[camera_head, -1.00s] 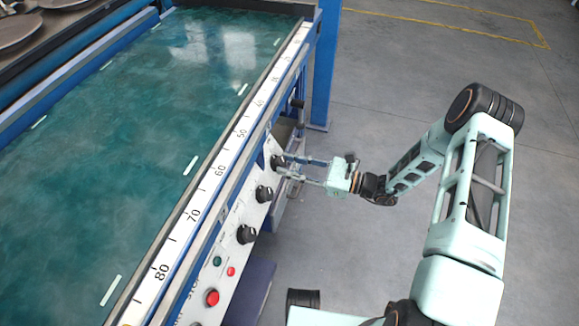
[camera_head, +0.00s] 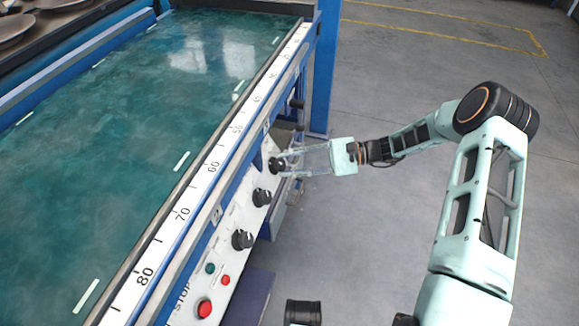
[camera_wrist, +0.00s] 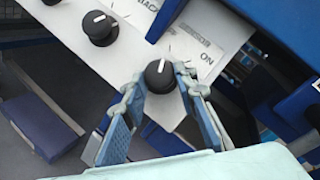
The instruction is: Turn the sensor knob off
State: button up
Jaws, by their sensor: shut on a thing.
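The sensor knob (camera_wrist: 159,77) is black and round with a white pointer line. In the wrist view it sits on the white panel beside the printed words SENSOR and ON, and its line points roughly up the picture. In the head view the knob (camera_head: 277,164) is the farthest of the black knobs along the table's side panel. My gripper (camera_wrist: 161,78) is shut on the knob, with one finger on each side of it. In the head view my gripper (camera_head: 284,164) reaches it from the right. The fingertips partly cover the knob's sides.
Two more black knobs (camera_head: 262,197) (camera_head: 242,239) sit nearer on the panel, then small green and red buttons and a red stop button (camera_head: 204,309). The green tabletop (camera_head: 120,150) with its ruler edge lies left. Open floor (camera_head: 400,90) lies right.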

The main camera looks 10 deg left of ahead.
jog(key=shift+n, duration=0.7)
jog(key=shift+r+h, duration=0.1)
jog(key=shift+h, duration=0.2)
jog(key=o, duration=1.2)
jog(key=shift+c, duration=0.2)
jog(key=v, duration=1.2)
jog(key=shift+w, duration=0.2)
